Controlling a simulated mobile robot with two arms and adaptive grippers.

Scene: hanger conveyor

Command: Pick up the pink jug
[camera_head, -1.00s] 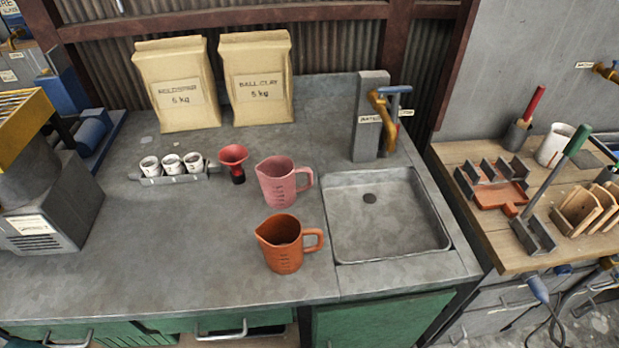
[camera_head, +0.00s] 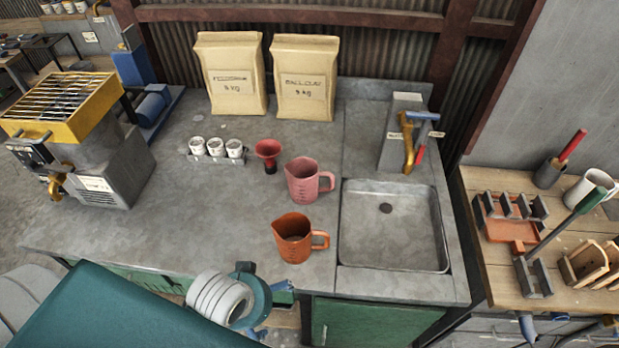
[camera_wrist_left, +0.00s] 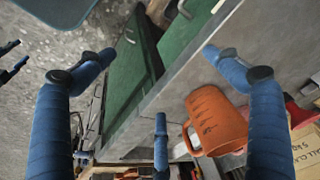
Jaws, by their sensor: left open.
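The pink jug (camera_head: 308,181) stands upright on the grey counter (camera_head: 130,225), left of the sink, its handle to the right. An orange jug (camera_head: 297,238) stands in front of it. My left gripper (camera_head: 276,308) is at the counter's front edge, open and empty, nearer to the orange jug than the pink one. In the left wrist view its blue fingers (camera_wrist_left: 165,85) are spread, with the orange jug (camera_wrist_left: 218,122) beyond them.
A red funnel (camera_head: 267,153) and a rack of white cups (camera_head: 216,149) stand left of the pink jug. The sink (camera_head: 392,228) with its tap (camera_head: 409,140) is to the right. Two paper bags (camera_head: 303,78) stand behind.

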